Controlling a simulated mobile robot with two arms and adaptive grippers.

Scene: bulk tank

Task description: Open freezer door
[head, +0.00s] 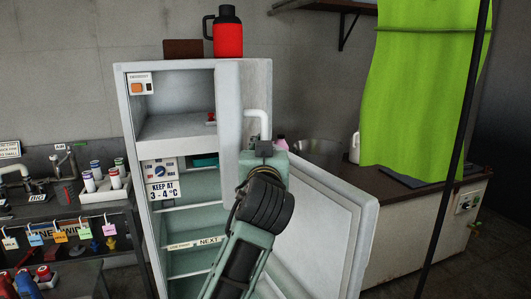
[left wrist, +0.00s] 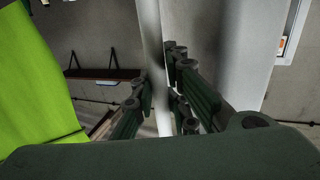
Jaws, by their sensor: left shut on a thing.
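The white freezer door (head: 229,100) at the top of the fridge stands swung open, and the freezer compartment (head: 180,95) behind it is exposed. A pale bar handle (head: 262,114) sticks out from the door's right side. My left gripper (head: 264,146) is at the lower part of this handle. In the left wrist view, the handle (left wrist: 153,45) runs down between the fingers of my left gripper (left wrist: 160,98), which is shut on it, with the freezer door (left wrist: 225,50) to its right. My right gripper shows in neither view.
The lower fridge door (head: 345,225) also stands open to the right, behind my arm. A red jug (head: 227,35) and a brown box (head: 183,49) are on top of the fridge. A counter (head: 435,197) with a green curtain (head: 425,85) is at right, a cluttered bench (head: 60,212) at left.

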